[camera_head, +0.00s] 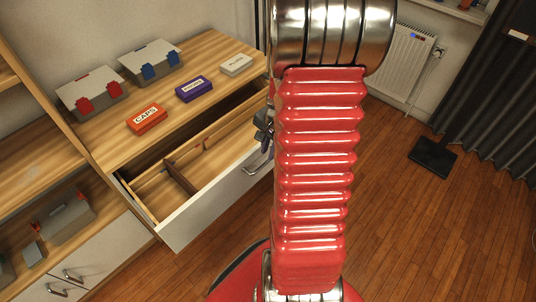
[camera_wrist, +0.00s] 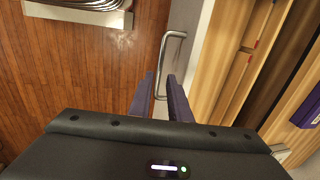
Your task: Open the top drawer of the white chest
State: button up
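The chest (camera_head: 110,150) has a wooden top and a white-fronted top drawer (camera_head: 210,200). The drawer stands pulled out, and its wooden inside with dividers shows. Its metal handle (camera_head: 259,163) is on the front, partly hidden by my red arm. In the wrist view the handle (camera_wrist: 175,45) runs down to between my fingers. My gripper (camera_wrist: 160,76) has two dark purple fingers standing apart, with a gap on either side of the handle's lower part. In the head view my gripper (camera_head: 263,130) is mostly hidden behind my arm, close to the drawer front.
On the chest top are a red-latched case (camera_head: 90,93), a blue-latched case (camera_head: 150,61), an orange CAPS box (camera_head: 147,118), a purple box (camera_head: 194,89) and a pale box (camera_head: 236,65). A shelf unit with another case (camera_head: 66,218) is at left.

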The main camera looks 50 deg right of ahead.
notch_tip(320, 180, up, 8)
jog(key=s, duration=0.1)
jog(key=shift+s, duration=0.3)
dwell(0.6)
jog(key=s+a+r+n+t, duration=0.1)
jog(key=a+r+n, duration=0.4)
jog(key=a, duration=0.4)
jog(key=s+a+r+n+t, duration=0.1)
jog(key=s+a+r+n, duration=0.1)
jog(key=a+r+n, duration=0.4)
jog(key=s+a+r+n+t, duration=0.1)
jog(key=a+r+n, duration=0.4)
jog(key=a, duration=0.8)
jog(key=shift+s+r+n, duration=0.35)
jog(key=shift+r+n, duration=0.05)
jog(key=shift+n, duration=0.4)
